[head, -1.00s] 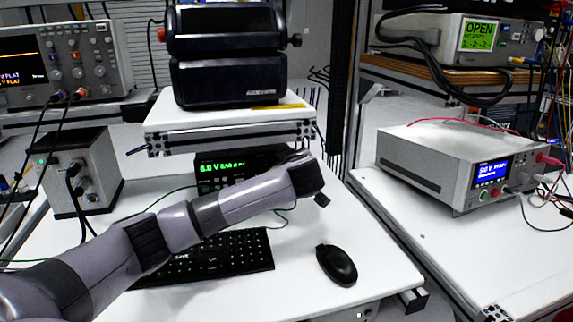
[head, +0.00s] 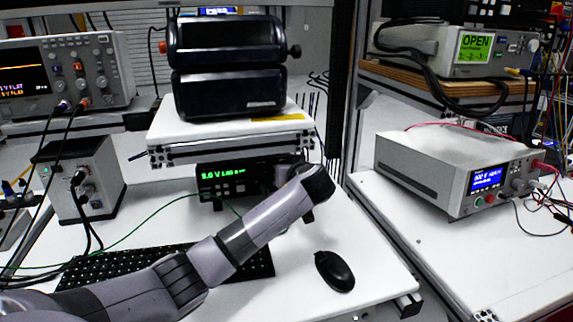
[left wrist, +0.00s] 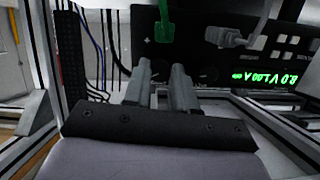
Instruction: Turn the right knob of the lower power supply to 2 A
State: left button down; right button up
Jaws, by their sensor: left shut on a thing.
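The lower power supply (head: 228,189) is a black box with a lit green display (head: 222,173), under the white shelf in the head view. In the left wrist view its front panel shows upside down, with the display (left wrist: 265,78) at the right. The amps reading looks like about 1.00, but the digits are small and hard to read. My left gripper (left wrist: 160,73) reaches the panel beside the display, shut on the right knob, which its fingers mostly hide. In the head view my wrist covers that part of the panel. My right gripper is not in view.
A green plug and cable (left wrist: 165,22) and a grey plug (left wrist: 235,37) stick out from the panel close to my fingers. A black keyboard (head: 255,262) lies under my arm. A mouse (head: 335,271) lies to the right. The shelf edge (head: 230,148) is just above.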

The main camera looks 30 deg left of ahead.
pick_arm(q)
jog(key=m+y+p, duration=0.1)
jog(key=m+p, duration=0.2)
jog(key=m, duration=0.1)
jog(key=shift+d+m+g, duration=0.1)
jog(key=shift+m+g, duration=0.3)
jog(key=m+p, duration=0.1)
jog(key=m, duration=0.1)
jog(key=shift+f+m+y, duration=0.1)
jog(key=shift+m+y, duration=0.3)
jog(key=shift+w+m+p, duration=0.1)
jog(key=shift+m+p, duration=0.35)
jog(key=shift+m, duration=0.65)
jog(key=c, duration=0.9)
grip_release()
jog(key=shift+f, duration=0.1)
